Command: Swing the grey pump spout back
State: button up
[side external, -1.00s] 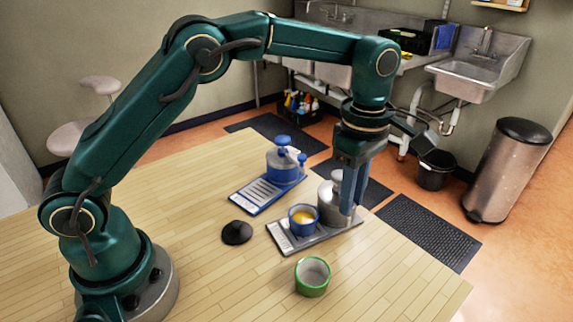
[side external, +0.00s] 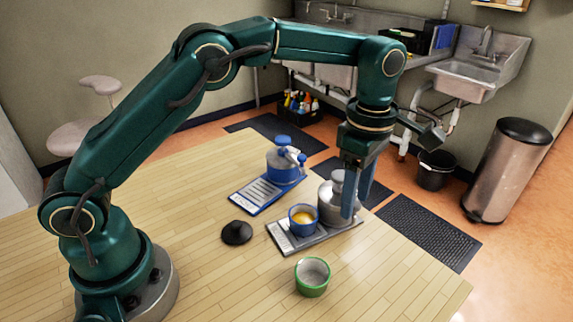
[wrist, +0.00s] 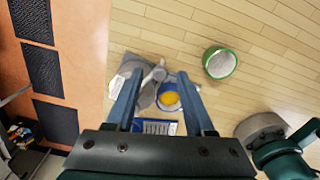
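The grey pump (side external: 329,205) stands upright on a grey tray (side external: 285,241) near the table's far right edge. In the wrist view, its grey spout (wrist: 154,76) shows between my fingers. A blue cup with yellow contents (side external: 303,222) stands on the same tray, left of the pump; it also shows in the wrist view (wrist: 170,99). My gripper (side external: 356,214) points down beside the grey pump, its fingers apart. In the wrist view, my gripper (wrist: 161,75) is open, with a finger on each side of the spout area. Contact with the spout cannot be told.
A blue pump (side external: 283,171) stands on a blue tray (side external: 262,196) behind. The table's front and left areas are clear.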

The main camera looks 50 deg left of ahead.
jog(key=shift+r, duration=2.55)
jog(key=s+a+r+m+t, duration=0.3)
jog(key=s+a+r, duration=0.45)
jog(key=r, duration=0.45)
jog(key=s+a+f+m+t, duration=0.2)
jog(key=s+f+m, duration=0.8)
jog(key=m, duration=0.7)
jog(key=shift+s+f+t, duration=0.3)
jog(key=shift+s, duration=0.5)
